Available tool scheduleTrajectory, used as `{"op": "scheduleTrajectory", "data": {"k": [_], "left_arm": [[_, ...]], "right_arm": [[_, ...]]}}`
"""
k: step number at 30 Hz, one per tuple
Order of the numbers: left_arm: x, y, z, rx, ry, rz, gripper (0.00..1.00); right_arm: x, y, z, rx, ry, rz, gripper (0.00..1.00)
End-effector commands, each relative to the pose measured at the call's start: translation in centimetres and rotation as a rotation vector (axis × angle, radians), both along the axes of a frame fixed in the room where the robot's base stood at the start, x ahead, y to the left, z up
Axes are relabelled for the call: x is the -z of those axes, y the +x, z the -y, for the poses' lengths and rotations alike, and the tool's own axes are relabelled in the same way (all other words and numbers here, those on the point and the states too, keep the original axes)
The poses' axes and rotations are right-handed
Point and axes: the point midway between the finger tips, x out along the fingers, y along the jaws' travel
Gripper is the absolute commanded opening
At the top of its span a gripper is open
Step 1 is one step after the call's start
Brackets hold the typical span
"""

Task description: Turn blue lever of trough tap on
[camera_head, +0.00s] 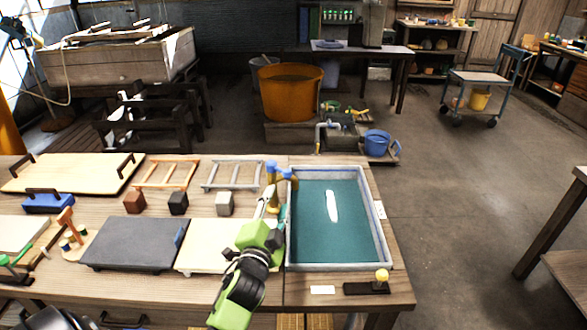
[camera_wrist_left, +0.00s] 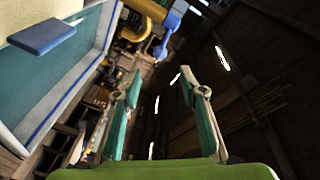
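The trough tap (camera_head: 285,180) stands at the back left corner of the grey trough (camera_head: 381,232), which holds teal water. Its blue lever (camera_head: 271,170) points up and to the left of the body. In the left wrist view the yellow tap (camera_wrist_left: 147,12) and the blue lever (camera_wrist_left: 168,38) show at the top, beyond the fingertips. My left gripper (camera_head: 272,197) is just in front of the tap, at the trough's left wall. In the wrist view its two fingers (camera_wrist_left: 160,82) are apart with nothing between them. Contact with the lever does not show. My right gripper is not in view.
A white sliver (camera_head: 332,206) shows in the trough. A yellow-knobbed lever (camera_head: 381,277) stands at its front right. A dark slate board (camera_head: 130,243), a cream board (camera_head: 205,258) and small cubes (camera_head: 178,203) lie left of my arm. An orange tub (camera_head: 290,95) stands behind the table.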

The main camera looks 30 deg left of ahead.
Motion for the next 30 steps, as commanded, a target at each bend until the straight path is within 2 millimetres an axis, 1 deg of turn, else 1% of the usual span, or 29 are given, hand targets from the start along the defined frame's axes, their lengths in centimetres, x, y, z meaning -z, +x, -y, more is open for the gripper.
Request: {"op": "scheduleTrajectory", "data": {"k": [1,3,6,8,11,15,19,24,30], "left_arm": [[-0.2,0.5,-0.2,0.0,0.0,0.001,0.38],[-0.2,1.4,-0.5,-0.001,-0.001,0.001,0.38],[-0.2,3.1,-1.2,-0.001,-0.001,0.001,0.38],[-0.3,4.3,-1.6,-0.001,-0.001,0.001,0.38],[-0.2,6.1,-2.2,-0.001,-0.002,0.0,0.38],[-0.2,8.4,-3.1,-0.001,-0.003,0.001,0.38],[-0.1,10.3,-3.8,-0.001,-0.006,-0.001,0.38],[0.0,11.8,-4.3,-0.001,-0.004,-0.002,0.38],[0.0,12.5,-4.6,-0.001,-0.004,-0.002,0.38]], "right_arm": [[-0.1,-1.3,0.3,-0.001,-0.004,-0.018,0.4],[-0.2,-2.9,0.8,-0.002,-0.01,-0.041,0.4],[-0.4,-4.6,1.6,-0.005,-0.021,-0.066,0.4],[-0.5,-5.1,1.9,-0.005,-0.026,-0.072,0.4],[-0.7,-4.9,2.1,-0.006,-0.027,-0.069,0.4],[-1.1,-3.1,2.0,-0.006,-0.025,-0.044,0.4],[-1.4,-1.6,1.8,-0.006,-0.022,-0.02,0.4],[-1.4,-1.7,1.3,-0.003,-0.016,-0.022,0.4],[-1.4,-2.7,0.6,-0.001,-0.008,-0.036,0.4]]}}
